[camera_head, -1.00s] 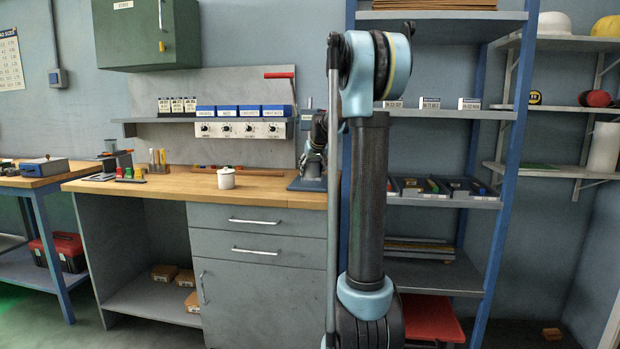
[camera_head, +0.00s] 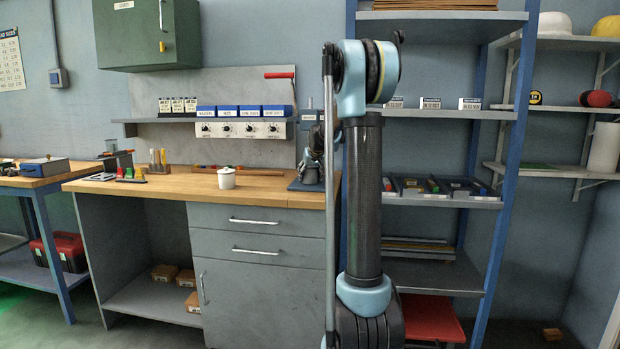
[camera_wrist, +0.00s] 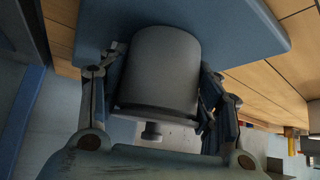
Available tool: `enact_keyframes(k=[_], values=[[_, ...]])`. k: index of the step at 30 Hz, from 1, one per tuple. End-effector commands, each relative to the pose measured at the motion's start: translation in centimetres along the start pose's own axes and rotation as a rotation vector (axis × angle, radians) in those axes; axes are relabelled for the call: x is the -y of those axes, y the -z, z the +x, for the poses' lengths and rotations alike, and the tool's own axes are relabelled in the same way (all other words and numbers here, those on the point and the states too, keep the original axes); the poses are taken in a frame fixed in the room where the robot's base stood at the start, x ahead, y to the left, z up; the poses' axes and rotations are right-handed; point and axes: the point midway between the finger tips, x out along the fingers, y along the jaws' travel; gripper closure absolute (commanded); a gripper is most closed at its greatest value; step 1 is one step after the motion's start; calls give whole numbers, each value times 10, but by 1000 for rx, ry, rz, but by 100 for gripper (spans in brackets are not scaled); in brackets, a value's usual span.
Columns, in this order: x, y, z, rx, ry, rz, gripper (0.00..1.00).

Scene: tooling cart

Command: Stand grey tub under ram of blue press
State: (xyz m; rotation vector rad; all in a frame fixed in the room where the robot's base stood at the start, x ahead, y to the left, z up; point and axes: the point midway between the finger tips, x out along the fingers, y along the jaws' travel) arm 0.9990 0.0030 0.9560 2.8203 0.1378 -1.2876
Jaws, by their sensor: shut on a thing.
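The grey tub (camera_wrist: 165,65) fills the middle of the wrist view, a plain cylinder with a darker rim and a small knob at the end nearer the camera. My gripper (camera_wrist: 160,88) is shut on it, one finger on each side. The tub's far end is over the blue base plate (camera_wrist: 235,22) of the press; I cannot tell whether they touch. In the head view the blue press (camera_head: 300,185) stands at the bench's right end, partly hidden by my arm. Its ram cannot be made out, and the tub is not clearly visible there.
A white lidded pot (camera_head: 226,179) stands on the wooden bench top (camera_head: 185,186), left of the press. A back shelf (camera_head: 165,120) holds blue bins. A blue shelf rack (camera_head: 505,150) stands right of the bench. The bench between pot and press is mostly clear.

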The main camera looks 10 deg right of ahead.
Motion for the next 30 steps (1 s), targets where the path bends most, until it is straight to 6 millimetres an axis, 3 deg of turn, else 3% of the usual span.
enact_keyframes(k=[2, 3, 5, 20, 30], values=[[0, -1, 1, 0, 0, 0, 82], [-1, -1, 1, 0, 0, 0, 35], [-1, -1, 1, 0, 0, 1, 21], [-1, 0, -5, 0, -1, 1, 20], [-2, -1, -52, 0, -1, 1, 20]])
